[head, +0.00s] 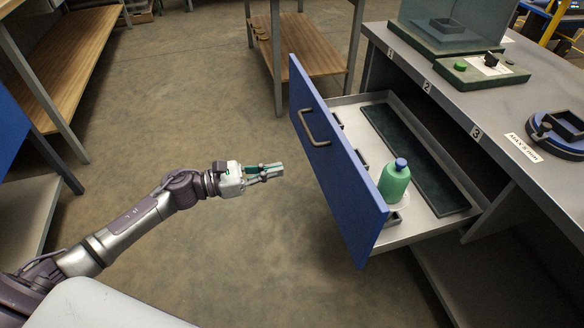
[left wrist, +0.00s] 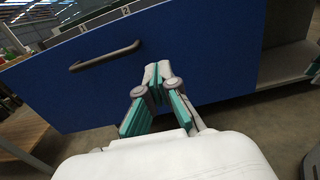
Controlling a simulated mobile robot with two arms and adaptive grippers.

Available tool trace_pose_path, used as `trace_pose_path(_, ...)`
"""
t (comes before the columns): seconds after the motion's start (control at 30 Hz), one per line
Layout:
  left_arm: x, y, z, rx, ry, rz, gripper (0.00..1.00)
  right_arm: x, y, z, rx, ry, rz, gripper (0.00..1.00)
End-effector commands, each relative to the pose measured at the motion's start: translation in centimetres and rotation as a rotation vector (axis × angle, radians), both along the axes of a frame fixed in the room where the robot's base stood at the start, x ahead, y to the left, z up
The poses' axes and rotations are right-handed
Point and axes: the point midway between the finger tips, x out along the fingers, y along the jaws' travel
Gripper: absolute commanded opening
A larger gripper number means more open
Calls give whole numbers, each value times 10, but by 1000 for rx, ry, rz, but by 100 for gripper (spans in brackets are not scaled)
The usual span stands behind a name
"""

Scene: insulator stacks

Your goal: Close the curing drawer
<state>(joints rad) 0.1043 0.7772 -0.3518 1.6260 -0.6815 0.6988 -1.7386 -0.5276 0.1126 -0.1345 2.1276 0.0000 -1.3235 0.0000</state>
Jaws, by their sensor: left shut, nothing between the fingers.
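The curing drawer stands pulled out of the grey bench, with a blue front (head: 345,180) and a dark bar handle (head: 311,127). Inside it are a dark green mat (head: 415,160) and a green bottle with a blue cap (head: 394,181). My left gripper (head: 279,170) is shut and empty, to the left of the drawer front and apart from it in the head view. In the left wrist view the shut fingers (left wrist: 157,72) point at the blue front (left wrist: 210,60), below and right of the handle (left wrist: 104,57). My right gripper is not in view.
The grey bench top (head: 480,95) carries a green control box (head: 482,70), a clear-walled case (head: 455,25) and a round blue fixture (head: 560,132). Numbers 1, 2 and 3 mark its edge. A wooden-shelved table (head: 305,50) stands behind. The floor around my left arm is clear.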

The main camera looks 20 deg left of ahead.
Motion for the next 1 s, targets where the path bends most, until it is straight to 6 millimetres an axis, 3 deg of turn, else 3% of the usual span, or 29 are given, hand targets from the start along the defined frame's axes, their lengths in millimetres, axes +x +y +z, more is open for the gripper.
trace_pose_path(0.5, 59, -85, 2, -6, 3, 4, 0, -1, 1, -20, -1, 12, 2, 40)
trace_pose_path(0.7, 71, -102, 1, -6, 6, 6, 0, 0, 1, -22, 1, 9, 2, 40)
trace_pose_path(1.0, 73, -106, 0, -4, 7, 6, 0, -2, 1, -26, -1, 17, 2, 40)
